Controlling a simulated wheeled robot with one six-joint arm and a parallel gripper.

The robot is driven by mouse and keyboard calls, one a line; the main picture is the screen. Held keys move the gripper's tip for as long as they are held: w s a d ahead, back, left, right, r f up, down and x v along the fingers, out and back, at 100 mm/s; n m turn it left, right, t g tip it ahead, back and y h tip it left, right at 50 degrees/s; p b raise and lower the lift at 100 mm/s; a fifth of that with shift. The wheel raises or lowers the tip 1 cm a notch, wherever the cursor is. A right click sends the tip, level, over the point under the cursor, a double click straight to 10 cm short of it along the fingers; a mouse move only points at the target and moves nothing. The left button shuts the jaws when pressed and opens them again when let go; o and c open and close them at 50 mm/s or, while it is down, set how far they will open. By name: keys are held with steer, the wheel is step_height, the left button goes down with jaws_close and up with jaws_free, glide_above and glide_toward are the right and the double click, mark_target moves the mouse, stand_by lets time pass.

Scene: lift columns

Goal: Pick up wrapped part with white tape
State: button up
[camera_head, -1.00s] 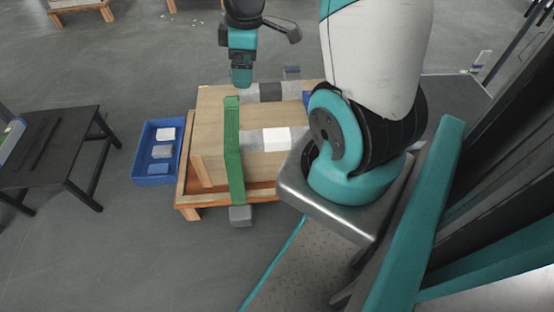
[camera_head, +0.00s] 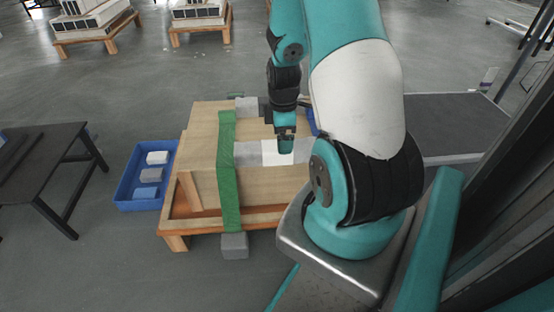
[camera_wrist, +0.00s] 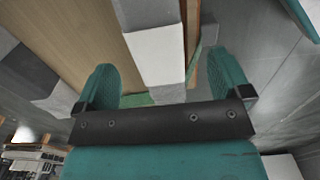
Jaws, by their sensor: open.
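The wrapped part with white tape is a grey bar (camera_head: 246,152) with a white band around its middle, lying on top of the wooden crate (camera_head: 204,136). In the wrist view its white band (camera_wrist: 156,55) lies between my two teal fingers, with grey either side of it. My gripper (camera_head: 286,148) is open above the bar, fingers pointing down, and hides part of the white band in the head view. In the wrist view the fingers (camera_wrist: 163,62) stand apart on either side of the bar with gaps. I cannot tell the height between fingertips and bar.
A green strap (camera_head: 228,175) runs over the crate beside the bar's left end. Another grey bar (camera_head: 246,104) with a dark band lies farther back. The crate rests on a wooden pallet (camera_head: 180,226). A blue bin (camera_head: 137,204) with blocks and a black table (camera_head: 40,150) stand left.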

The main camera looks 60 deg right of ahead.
steer(key=f+b, duration=0.1)
steer(key=w+f+b, duration=0.1)
steer(key=f, duration=0.1)
steer(key=f+b, duration=0.1)
steer(key=f, duration=0.1)
steer(key=shift+w+a+f+b, duration=0.2)
steer(key=shift+a+b, duration=0.2)
steer(key=shift+f, duration=0.45)
steer(key=shift+r, duration=0.1)
steer(key=shift+c, duration=0.3)
steer(key=c, duration=1.3)
steer(key=shift+r, duration=0.15)
